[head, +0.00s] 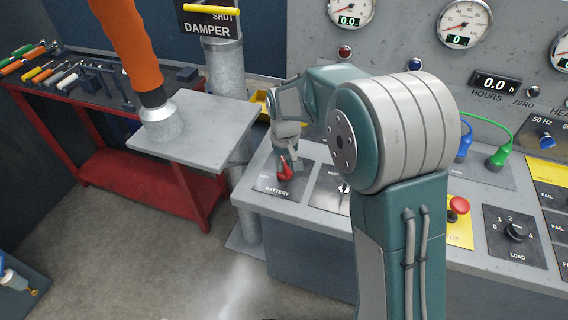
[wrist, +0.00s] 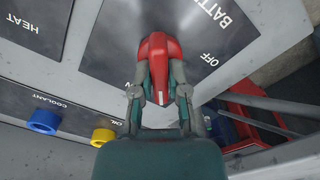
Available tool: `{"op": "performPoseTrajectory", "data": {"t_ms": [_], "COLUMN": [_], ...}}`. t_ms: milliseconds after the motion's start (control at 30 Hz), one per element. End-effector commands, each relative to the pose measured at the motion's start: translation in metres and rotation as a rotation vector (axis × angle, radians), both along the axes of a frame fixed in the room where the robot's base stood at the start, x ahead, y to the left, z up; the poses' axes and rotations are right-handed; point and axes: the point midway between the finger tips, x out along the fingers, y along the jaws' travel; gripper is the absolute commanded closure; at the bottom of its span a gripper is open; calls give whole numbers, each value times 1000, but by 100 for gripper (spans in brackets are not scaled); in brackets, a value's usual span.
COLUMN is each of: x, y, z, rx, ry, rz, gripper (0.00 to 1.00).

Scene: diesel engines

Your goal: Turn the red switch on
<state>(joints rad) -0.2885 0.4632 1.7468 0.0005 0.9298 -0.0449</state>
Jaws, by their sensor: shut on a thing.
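The red switch (head: 285,172) sits on the panel plate marked BATTERY (head: 264,184) at the left end of the grey console. In the wrist view the red switch (wrist: 157,62) is between the fingers of my gripper (wrist: 158,92), near the printed word OFF. My gripper also shows in the head view (head: 286,150), reaching down onto the switch from above. It is shut on the switch's handle. The fingers partly hide the handle's lower part, and I cannot tell the switch's exact position from its marks.
A HEAT plate (wrist: 38,32) lies beside the battery plate. A blue knob (wrist: 44,121) and a yellow one (wrist: 103,137) are on the upright panel. A red emergency button (head: 459,206) and load dial (head: 516,232) stand right. A red tool bench (head: 160,185) is left.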

Motion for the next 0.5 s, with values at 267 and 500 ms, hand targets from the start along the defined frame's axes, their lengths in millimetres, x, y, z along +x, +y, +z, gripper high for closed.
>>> {"op": "performPoseTrajectory", "data": {"t_ms": [267,500], "x": [-1,-2], "y": [0,1], "z": [-2,-2], "rx": [-3,-3], "ry": [5,5], "rz": [-259,-460], "gripper": [100,100]}}
